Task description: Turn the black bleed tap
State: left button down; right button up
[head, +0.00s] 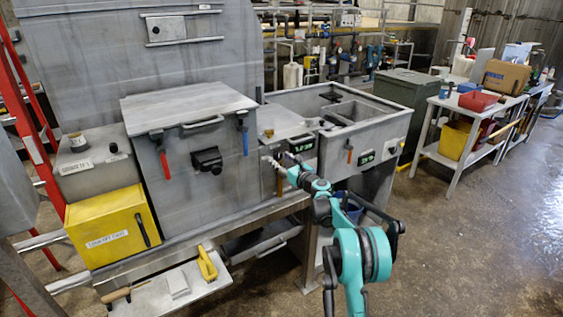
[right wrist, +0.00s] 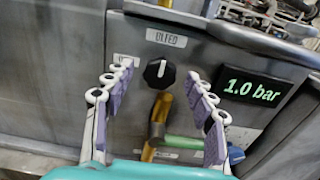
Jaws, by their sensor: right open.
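The black tap (right wrist: 159,72) is a round knob with a white pointer line, set on a grey metal panel under a small label plate (right wrist: 166,38). It shows between the fingers in the right wrist view; in the head view my gripper hides it. My right gripper (head: 282,162) is open in front of the panel, with one finger on each side of the tap in the right wrist view (right wrist: 159,76). The fingers look apart from the knob, and nothing is held. My left gripper is in neither view.
A green display (right wrist: 252,88) reading 1.0 bar sits right of the tap. A yellow handle (right wrist: 158,112) hangs just below it. Red (head: 164,163) and blue (head: 245,141) levers and a black latch (head: 207,160) are on the panels to the left. Open floor lies at right.

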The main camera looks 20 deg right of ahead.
jog(key=c, duration=1.1)
jog(key=n+p, duration=0.1)
jog(key=n, duration=0.2)
jog(key=shift+r+n, duration=0.1)
jog(key=shift+n, duration=0.3)
jog(key=n, duration=0.4)
jog(key=shift+n+p, duration=0.3)
jog(key=n, duration=0.4)
jog(key=shift+n+p, duration=0.4)
jog(key=shift+n, duration=1.7)
jog(key=shift+c, duration=0.2)
